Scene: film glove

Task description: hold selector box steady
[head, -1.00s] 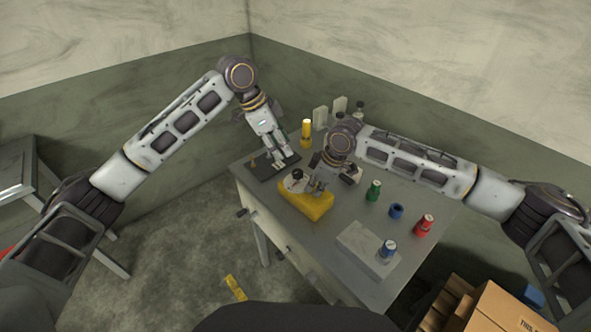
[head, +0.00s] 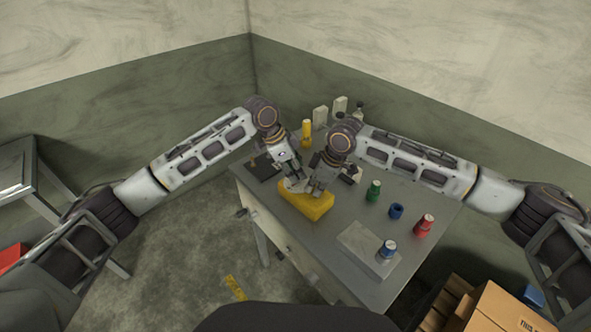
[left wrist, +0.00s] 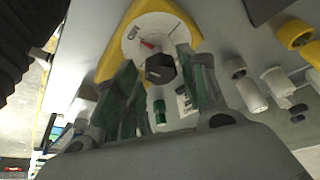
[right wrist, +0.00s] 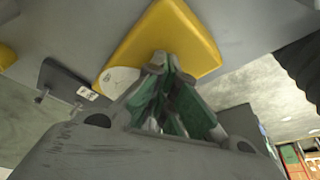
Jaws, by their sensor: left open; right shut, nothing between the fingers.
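The selector box is yellow (head: 310,205) and lies on the grey workbench, partly hidden by both grippers. Its white dial (left wrist: 135,38) has a red mark and a black hexagonal knob (left wrist: 160,70). My left gripper (head: 291,182) is open at the dial end, its fingers on either side of the knob in the left wrist view; I cannot tell whether they touch it. My right gripper (head: 317,190) is shut and empty, its tips at the box's yellow top beside the dial (right wrist: 118,80). I cannot tell whether those tips press on the box (right wrist: 170,42).
A dark plate (head: 264,168) lies at the bench's left corner. A yellow bottle (head: 306,133) stands behind the grippers. Green (head: 374,191), blue (head: 396,211) and red (head: 424,226) items stand to the right. A grey pad (head: 362,244) carries a blue-topped item (head: 388,249).

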